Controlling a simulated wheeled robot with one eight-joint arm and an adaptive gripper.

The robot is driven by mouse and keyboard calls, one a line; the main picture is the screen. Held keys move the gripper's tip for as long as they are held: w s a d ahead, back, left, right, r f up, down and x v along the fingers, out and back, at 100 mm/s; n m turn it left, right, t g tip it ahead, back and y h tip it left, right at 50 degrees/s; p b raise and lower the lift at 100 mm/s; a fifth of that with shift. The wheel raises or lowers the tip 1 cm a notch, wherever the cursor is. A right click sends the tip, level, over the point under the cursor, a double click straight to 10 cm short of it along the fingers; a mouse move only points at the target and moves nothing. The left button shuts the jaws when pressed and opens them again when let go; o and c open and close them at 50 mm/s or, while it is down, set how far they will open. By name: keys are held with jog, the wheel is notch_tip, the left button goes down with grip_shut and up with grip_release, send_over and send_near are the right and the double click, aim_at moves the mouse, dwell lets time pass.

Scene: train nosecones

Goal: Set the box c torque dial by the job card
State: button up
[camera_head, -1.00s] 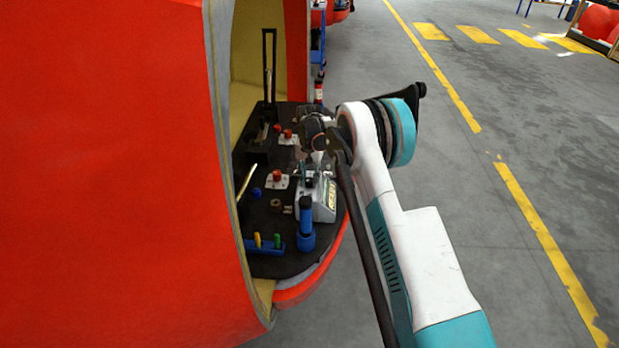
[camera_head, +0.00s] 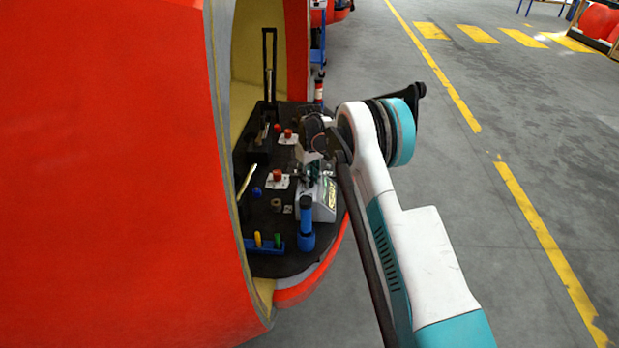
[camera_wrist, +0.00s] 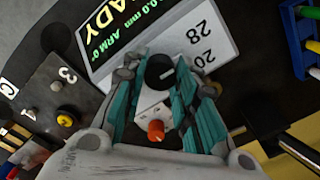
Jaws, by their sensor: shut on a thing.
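The white box (camera_wrist: 228,45) has a dark screen (camera_wrist: 115,25) with green text; "READY" is partly legible. The numbers 20 and 28 are printed on its face beside a round black dial knob (camera_wrist: 160,71) with a pale pointer line. My gripper (camera_wrist: 159,72) has its two teal fingers on either side of the knob and is shut on it. The box also shows in the head view (camera_head: 325,205), where my gripper (camera_head: 310,172) is above its left part, largely hidden by my arm.
A red knob on a white plate (camera_head: 278,177) sits left of the box. A blue cylinder (camera_head: 306,225) stands before it. A blue rack (camera_head: 266,246) holds yellow and green pegs. The orange nosecone shell (camera_head: 110,170) walls off the left side. Open floor lies right.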

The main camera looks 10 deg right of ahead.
jog(key=shift+n, duration=0.6)
jog(key=o, duration=1.1)
jog(key=shift+r, duration=0.1)
notch_tip(320, 180, up, 12)
jog(key=shift+f, duration=0.1)
